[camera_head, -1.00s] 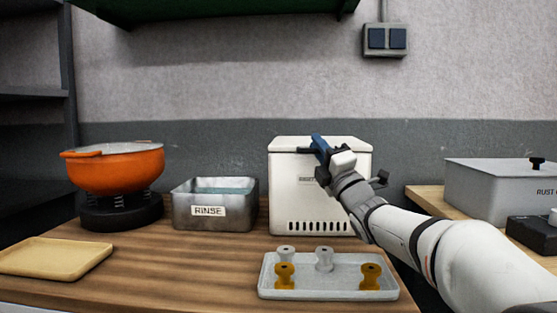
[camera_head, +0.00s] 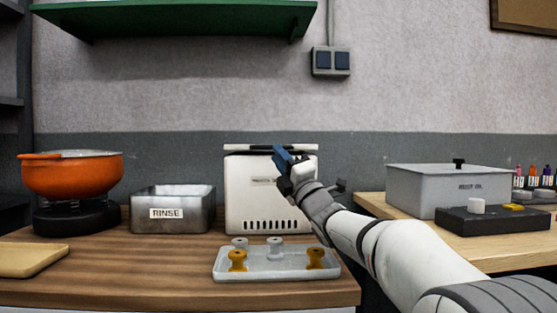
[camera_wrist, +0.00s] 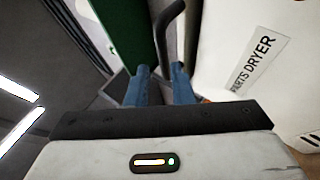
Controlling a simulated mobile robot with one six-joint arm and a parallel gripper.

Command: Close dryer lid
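The white parts dryer (camera_head: 240,195) stands on the wooden bench, with a row of vent slots low on its front. Its lid (camera_head: 235,147) shows as a thin pale edge along the top, with a dark strip under it; I cannot tell whether it sits fully down. My gripper (camera_head: 284,158) is at the dryer's upper front, overlapping the lid edge. In the wrist view the dryer's labelled white face (camera_wrist: 235,50) is at right. The two blue fingers (camera_wrist: 160,88) are apart, and a dark curved bar (camera_wrist: 168,30) shows just beyond them; contact is unclear.
A tray (camera_head: 225,273) with several spools stands in front of the dryer. The rinse tub (camera_head: 145,222) and orange pot (camera_head: 70,178) are to its left. A grey lidded box (camera_head: 410,190) is on the right bench. A green shelf (camera_head: 180,18) hangs above.

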